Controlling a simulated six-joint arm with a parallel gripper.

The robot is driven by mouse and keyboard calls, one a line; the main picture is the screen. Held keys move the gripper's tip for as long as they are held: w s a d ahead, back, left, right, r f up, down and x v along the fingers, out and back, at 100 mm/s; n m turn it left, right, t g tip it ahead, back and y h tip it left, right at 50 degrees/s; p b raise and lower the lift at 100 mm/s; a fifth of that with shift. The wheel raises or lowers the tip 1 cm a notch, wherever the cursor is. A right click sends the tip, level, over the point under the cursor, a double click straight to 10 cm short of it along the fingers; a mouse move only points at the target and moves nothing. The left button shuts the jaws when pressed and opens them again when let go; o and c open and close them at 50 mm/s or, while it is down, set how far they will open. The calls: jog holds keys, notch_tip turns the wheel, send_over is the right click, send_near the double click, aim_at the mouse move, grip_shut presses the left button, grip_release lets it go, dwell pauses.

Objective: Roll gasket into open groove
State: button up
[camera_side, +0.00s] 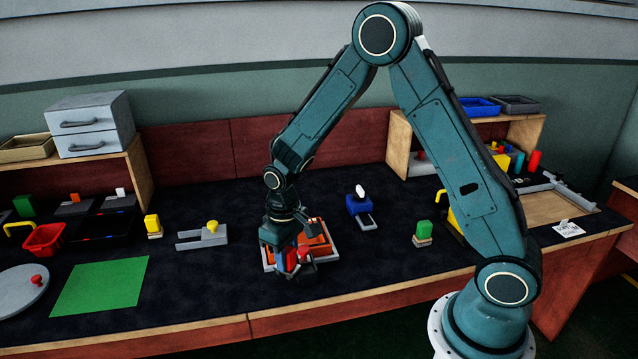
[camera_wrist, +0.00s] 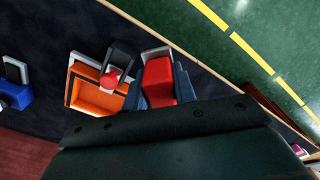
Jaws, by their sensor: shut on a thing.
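My gripper (camera_wrist: 160,88) is shut on a red block-like handle (camera_wrist: 159,78) with a grey bracket at its far end. In the side view my gripper (camera_side: 290,266) is low over the front of an orange part (camera_side: 318,246) in a pale tray. In the wrist view the orange part (camera_wrist: 97,101) lies left of the held handle, with its pale frame and a recessed middle. A round red knob (camera_wrist: 110,78) with a dark block (camera_wrist: 120,59) sits at its edge, close to my finger. I cannot make out the gasket or whether the held tool touches anything.
A blue device with a white top (camera_side: 358,203) stands right of the tray. A grey fixture with a yellow knob (camera_side: 212,228) and a green mat (camera_side: 100,285) lie left. A green block (camera_side: 424,230) stands farther right. Dark tabletop between them is clear.

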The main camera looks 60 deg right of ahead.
jog(key=shift+r, duration=0.1)
dwell(0.3)
jog(key=shift+r, duration=1.75)
jog(key=shift+w+d+r, duration=0.1)
jog(key=shift+d+r, duration=0.2)
jog(key=shift+r, duration=0.45)
jog(key=w+d+m, duration=0.3)
jog(key=d+m, duration=0.2)
jog(key=d, duration=1.6)
jog(key=s+d+m, duration=0.2)
jog(key=s+d, duration=0.1)
jog(key=d, duration=0.6)
jog(key=s+d+m, duration=0.2)
jog(key=s+d, duration=0.1)
jog(key=d, duration=0.6)
notch_tip(320, 180, down, 6)
jog(key=shift+a+f, duration=0.15)
jog(key=shift+a, duration=0.1)
jog(key=shift+f, duration=0.15)
